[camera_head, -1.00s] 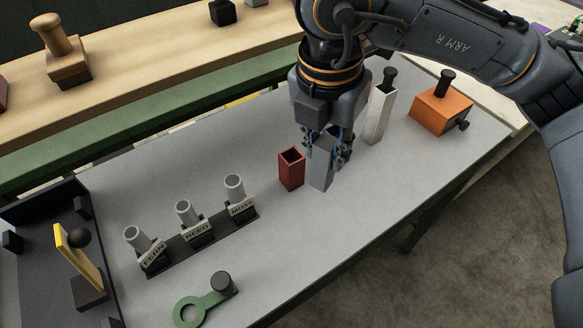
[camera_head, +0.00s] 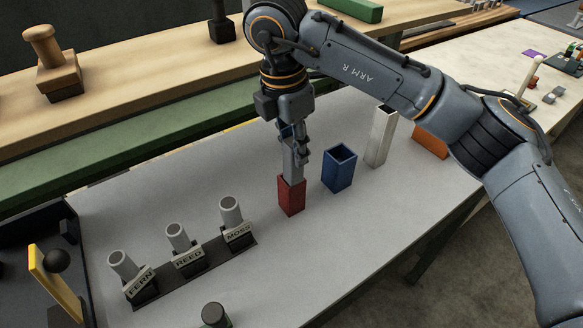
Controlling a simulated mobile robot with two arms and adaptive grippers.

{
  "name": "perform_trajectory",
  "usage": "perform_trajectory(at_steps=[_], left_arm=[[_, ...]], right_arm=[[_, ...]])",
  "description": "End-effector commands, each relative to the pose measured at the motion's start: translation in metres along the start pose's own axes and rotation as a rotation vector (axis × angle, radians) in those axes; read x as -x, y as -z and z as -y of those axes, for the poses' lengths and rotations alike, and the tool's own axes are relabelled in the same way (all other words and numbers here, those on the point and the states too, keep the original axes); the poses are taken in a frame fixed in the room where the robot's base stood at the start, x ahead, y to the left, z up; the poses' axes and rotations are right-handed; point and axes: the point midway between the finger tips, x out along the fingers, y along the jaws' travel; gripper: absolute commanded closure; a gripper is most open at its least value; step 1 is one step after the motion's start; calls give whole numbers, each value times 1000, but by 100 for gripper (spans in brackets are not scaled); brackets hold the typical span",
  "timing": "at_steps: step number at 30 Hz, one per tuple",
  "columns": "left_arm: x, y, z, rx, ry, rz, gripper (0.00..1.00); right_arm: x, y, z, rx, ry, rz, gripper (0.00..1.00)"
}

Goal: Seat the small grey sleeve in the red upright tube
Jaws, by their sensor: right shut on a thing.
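The red upright tube (camera_head: 291,198) stands on the grey table, square and open at the top. My right gripper (camera_head: 291,146) is directly above it, pointing down and shut on the small grey sleeve (camera_head: 293,169). The sleeve is upright, and its lower end meets the red tube's mouth. It looks to be just inside the rim, but I cannot tell how deep. The fingers hide the sleeve's upper part. My left gripper is not in view.
A blue open square tube (camera_head: 338,172) stands close to the right, with a pale tube (camera_head: 381,140) beyond and an orange block (camera_head: 430,142) partly behind my arm. A labelled rack (camera_head: 190,270) with three grey cylinders is at left.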

Motion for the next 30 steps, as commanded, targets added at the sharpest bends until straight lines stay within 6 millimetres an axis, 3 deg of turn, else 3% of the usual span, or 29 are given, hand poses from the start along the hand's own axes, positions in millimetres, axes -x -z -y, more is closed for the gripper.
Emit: perform_trajectory(at_steps=[8, 14, 26, 27, 30], left_arm=[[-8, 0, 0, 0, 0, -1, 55], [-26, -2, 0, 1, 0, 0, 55], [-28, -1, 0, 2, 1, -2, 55], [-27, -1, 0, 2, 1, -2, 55], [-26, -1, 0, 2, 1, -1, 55]], right_arm=[[-18, -2, -13, 0, 1, 0, 100], [-50, 1, -15, 1, 2, -1, 100], [-53, 2, -15, 1, 0, 0, 100], [-52, 1, -14, 1, 0, 0, 69], [-52, 1, -14, 1, 0, 0, 50]])
